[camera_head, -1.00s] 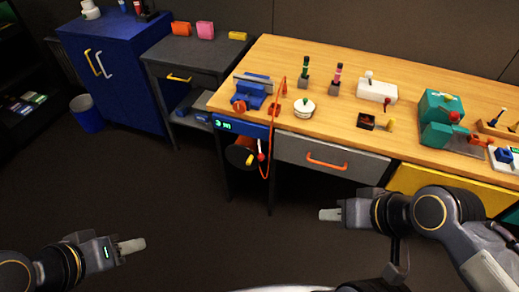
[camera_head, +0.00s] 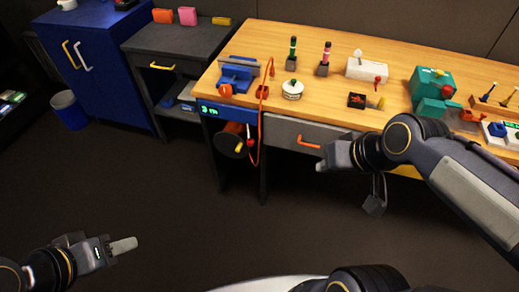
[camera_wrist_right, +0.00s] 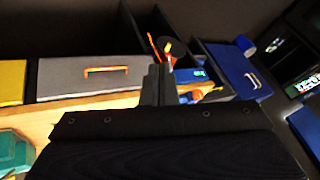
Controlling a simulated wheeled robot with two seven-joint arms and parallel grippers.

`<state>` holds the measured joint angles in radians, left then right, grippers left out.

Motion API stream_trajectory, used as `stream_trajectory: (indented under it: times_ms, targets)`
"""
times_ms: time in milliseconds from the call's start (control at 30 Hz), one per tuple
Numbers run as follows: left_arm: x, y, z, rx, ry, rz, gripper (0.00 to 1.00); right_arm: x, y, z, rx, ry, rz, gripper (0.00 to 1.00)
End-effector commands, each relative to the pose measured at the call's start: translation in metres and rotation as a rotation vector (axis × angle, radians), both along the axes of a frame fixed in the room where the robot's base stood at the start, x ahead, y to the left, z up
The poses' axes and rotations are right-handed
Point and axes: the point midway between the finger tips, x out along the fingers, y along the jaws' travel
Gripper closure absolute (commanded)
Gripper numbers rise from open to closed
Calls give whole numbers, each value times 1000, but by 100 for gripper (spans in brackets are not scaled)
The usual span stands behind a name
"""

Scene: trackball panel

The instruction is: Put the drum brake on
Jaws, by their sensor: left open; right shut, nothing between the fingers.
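A dark drum (camera_head: 229,143) hangs under the left end of the workbench, with an orange rim behind it and a small yellow handle on its front. A thin lever with a red knob (camera_head: 249,139) stands beside it, and an orange cable (camera_head: 258,125) runs past it up to the bench top. The drum also shows in the right wrist view (camera_wrist_right: 176,48), beyond my fingers. My right gripper (camera_head: 322,166) is shut and empty, in front of the grey drawer, right of the drum and apart from it. My left gripper (camera_head: 122,245) is open and empty over the floor at lower left.
The workbench (camera_head: 330,100) carries a blue vise (camera_head: 238,72), a white pot (camera_head: 292,90) and a teal machine (camera_head: 432,90). A grey drawer with an orange handle (camera_head: 308,142) lies behind my right gripper. The floor (camera_head: 170,190) before the drum is clear.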

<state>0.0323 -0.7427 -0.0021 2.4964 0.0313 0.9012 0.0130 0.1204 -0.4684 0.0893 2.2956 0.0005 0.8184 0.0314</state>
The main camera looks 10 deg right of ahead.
Motion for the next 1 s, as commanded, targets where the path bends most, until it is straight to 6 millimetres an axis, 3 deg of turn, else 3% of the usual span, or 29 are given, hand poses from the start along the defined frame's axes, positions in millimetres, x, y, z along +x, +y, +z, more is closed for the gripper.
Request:
stream_trajectory:
  times_ms: [33, 100, 300, 500, 700, 1000]
  targets:
    - [0, 0, -29, 0, 0, 0, 59, 23, -3, -27, -8, 7, -1, 100]
    - [0, 0, -48, 0, 0, 0, 59, 53, -6, -43, -13, 4, -2, 100]
    - [0, 0, -99, 0, 0, 0, 59, 142, -9, -102, 8, -14, 0, 100]
    - [0, 0, -138, 0, 0, 0, 59, 216, -9, -164, 67, -35, -13, 100]
    - [0, 0, -155, 0, 0, 0, 59, 253, -10, -198, 112, -52, -30, 100]
    - [0, 0, -155, 0, 0, 0, 59, 261, -11, -202, 122, -56, -35, 100]
